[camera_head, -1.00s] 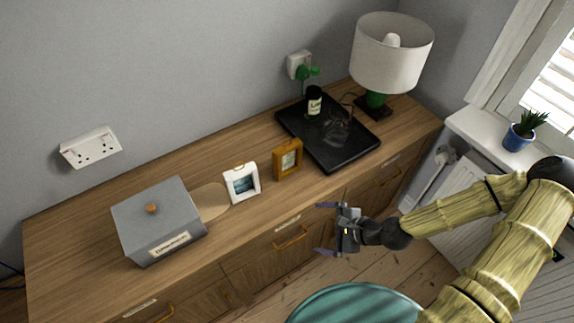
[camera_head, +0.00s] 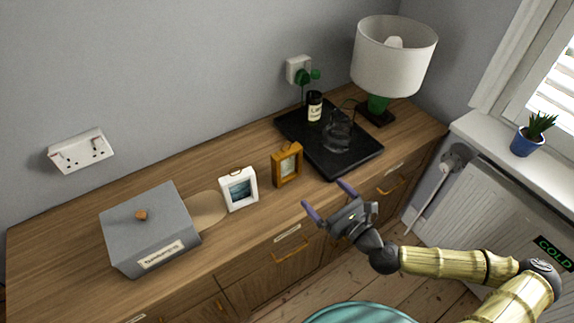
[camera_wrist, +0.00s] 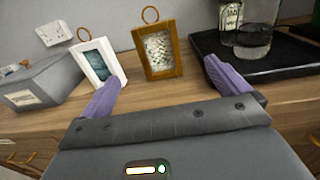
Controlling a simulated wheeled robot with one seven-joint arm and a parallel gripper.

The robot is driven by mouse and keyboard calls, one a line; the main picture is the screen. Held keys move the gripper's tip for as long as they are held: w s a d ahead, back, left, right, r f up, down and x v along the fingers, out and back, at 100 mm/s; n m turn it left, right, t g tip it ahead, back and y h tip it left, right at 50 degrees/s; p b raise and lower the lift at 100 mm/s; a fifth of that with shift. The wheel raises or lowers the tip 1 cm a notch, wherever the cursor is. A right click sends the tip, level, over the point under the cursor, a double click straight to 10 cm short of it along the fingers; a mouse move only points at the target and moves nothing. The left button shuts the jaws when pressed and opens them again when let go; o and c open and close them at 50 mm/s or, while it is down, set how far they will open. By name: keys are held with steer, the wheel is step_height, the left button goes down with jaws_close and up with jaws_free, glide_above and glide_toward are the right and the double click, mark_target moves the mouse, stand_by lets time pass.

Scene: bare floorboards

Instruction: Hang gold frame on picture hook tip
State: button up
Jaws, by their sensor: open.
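The gold frame (camera_head: 287,165) stands upright on the wooden sideboard, right of a white frame (camera_head: 238,189). In the wrist view the gold frame (camera_wrist: 159,50) has a ring on its top and lies ahead, between my two fingers. My gripper (camera_head: 325,195) is open and empty, in front of the sideboard's front edge and apart from the gold frame. Its purple fingers also show in the wrist view (camera_wrist: 163,88). I cannot make out a picture hook in any view.
A black tray (camera_head: 354,161) with a bottle and a glass lies right of the gold frame. A grey lidded box (camera_head: 150,225) stands at the left, a lamp (camera_head: 394,55) at the back right. A teal round surface (camera_head: 362,313) is at the bottom.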

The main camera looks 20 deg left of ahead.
steer(key=p, duration=0.3)
glide_above(286, 175)
steer(key=v, duration=0.6)
steer(key=shift+w+d+r, duration=0.1)
steer(key=shift+w+d, duration=0.05)
steer(key=shift+d, duration=0.1)
steer(key=shift+w+a, duration=0.35)
steer(key=shift+a, duration=0.05)
steer(key=shift+w+a, duration=0.2)
steer(key=shift+a, duration=0.2)
steer(key=p+x, duration=0.1)
steer(key=x, duration=0.3)
steer(key=shift+a, duration=0.2)
steer(key=shift+c, duration=0.4)
